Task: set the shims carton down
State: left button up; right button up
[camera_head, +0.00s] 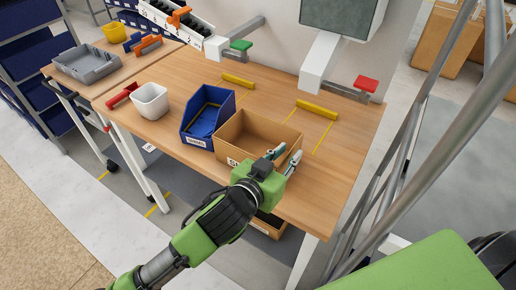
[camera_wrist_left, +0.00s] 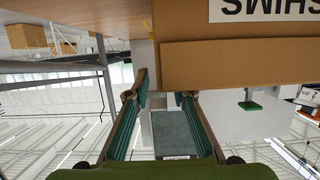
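The shims carton (camera_head: 232,143) is an open brown box near the front edge of the wooden workbench (camera_head: 185,80). It appears to rest upright on the top. In the left wrist view the carton (camera_wrist_left: 240,62) is upside down, its SHIMS label at the top edge. My left gripper (camera_head: 284,157) is at the carton's right end, one finger on either side of the right wall. In the wrist view my left gripper's fingers (camera_wrist_left: 160,98) are spread, with a visible gap between them. My right gripper is out of view.
A blue labelled bin (camera_head: 208,117) stands left of the carton, with a white cup (camera_head: 150,101) beyond it. Yellow strips (camera_head: 317,110) mark areas behind. Red (camera_head: 366,84) and green (camera_head: 240,45) blocks sit on grey brackets. Bench right of the carton is clear.

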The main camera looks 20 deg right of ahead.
pick_arm(q)
jog(key=shift+x, duration=1.5)
grip_shut()
jog(key=shift+r, duration=0.15)
